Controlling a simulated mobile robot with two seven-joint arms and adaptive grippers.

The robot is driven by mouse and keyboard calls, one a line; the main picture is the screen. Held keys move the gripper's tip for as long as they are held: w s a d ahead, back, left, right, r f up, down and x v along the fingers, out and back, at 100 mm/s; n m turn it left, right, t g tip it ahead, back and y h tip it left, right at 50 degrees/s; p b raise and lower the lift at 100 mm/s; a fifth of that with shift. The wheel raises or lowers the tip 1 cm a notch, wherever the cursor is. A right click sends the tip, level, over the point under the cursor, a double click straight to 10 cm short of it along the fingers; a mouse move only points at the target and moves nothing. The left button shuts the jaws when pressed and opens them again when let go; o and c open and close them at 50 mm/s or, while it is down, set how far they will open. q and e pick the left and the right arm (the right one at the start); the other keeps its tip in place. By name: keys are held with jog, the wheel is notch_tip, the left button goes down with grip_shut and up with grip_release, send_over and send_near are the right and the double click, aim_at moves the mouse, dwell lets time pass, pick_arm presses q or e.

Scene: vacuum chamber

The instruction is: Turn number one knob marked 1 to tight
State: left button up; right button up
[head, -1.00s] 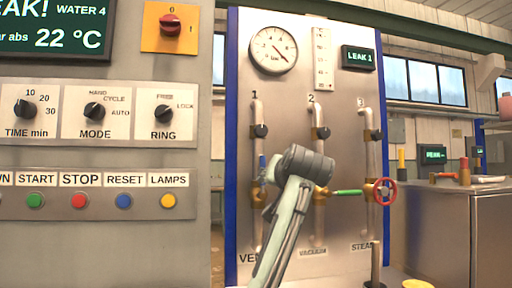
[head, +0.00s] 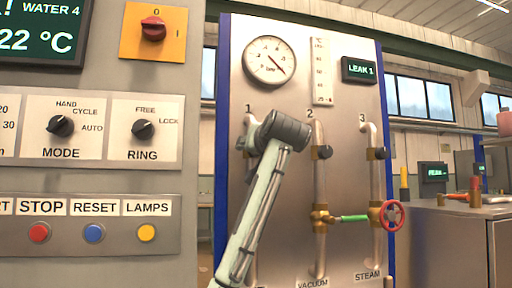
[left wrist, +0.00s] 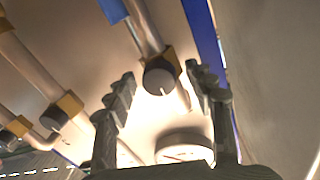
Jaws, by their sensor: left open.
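The black knob on pipe 1 (left wrist: 160,78) shows in the left wrist view, set on a brass fitting with a pale pointer mark. My left gripper (left wrist: 160,74) is open, with one finger on each side of this knob. Gaps show between the fingers and the knob; their distance in depth is hard to tell. In the head view the grey wrist of my left arm stands in front of pipe 1, under the label 1 (head: 248,108), and hides most of the knob. The fingers are not clear there. My right gripper is not in view.
Pipes 2 and 3 carry similar black knobs (head: 324,152) (head: 381,153) to the right. Below them are a green handle (head: 350,218) and a red handwheel (head: 393,215). A round gauge (head: 269,61) is above. A control cabinet (head: 150,185) stands close on the left.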

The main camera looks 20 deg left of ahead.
pick_arm(q)
jog(key=shift+w+a, duration=0.1)
jog(key=shift+w, duration=0.15)
jog(key=c, duration=1.2)
jog(key=shift+o, duration=0.2)
jog(key=shift+m, duration=1.4)
jog(key=o, duration=1.2)
jog(key=shift+c, duration=0.2)
jog(key=shift+s, duration=0.1)
jog(key=v, duration=1.2)
jog(key=shift+r, duration=0.1)
jog(key=shift+c, duration=0.2)
